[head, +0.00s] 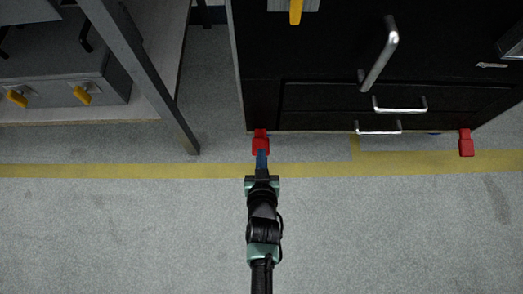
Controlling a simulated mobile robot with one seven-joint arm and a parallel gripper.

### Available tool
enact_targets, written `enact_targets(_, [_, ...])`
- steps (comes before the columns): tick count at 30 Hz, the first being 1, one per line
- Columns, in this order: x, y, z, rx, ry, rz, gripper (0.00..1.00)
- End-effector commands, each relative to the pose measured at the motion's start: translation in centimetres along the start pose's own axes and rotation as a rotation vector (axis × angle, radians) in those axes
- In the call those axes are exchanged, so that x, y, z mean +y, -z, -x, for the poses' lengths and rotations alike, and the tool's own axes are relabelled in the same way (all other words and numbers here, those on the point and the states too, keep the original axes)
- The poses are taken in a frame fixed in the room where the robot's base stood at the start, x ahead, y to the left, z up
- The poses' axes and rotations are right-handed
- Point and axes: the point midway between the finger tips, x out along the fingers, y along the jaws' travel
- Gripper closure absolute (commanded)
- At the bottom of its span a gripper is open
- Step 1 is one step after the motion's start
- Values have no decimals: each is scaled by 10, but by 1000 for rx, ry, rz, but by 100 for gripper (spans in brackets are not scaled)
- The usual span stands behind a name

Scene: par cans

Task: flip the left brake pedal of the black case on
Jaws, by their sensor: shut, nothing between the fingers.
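The black case (340,60) stands at the upper right with metal handles on its front. Its left brake pedal (260,137) is red and sticks out at the bottom left corner. The right brake pedal (466,143) is red too, at the bottom right corner. My gripper (262,153) is shut and empty, pointing at the left pedal. Its blue fingertips are at the pedal's near end and overlap it in the picture. I cannot tell whether they touch it. The caster under the left pedal is hidden.
A grey-framed shelf (150,75) stands at the left, its leg (190,140) close to the case's left side. It holds a grey case with yellow latches (82,95). Yellow tape (100,171) crosses the grey floor. The floor in front is clear.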

Motion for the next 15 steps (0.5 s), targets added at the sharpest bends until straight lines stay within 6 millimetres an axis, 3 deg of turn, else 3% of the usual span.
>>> enact_targets(1, [0, -4, -16, 4, -1, -1, 100])
enact_targets(9, [2, -4, -75, 3, -2, 0, 100])
enact_targets(15, [0, -31, -76, -2, 0, 1, 100])
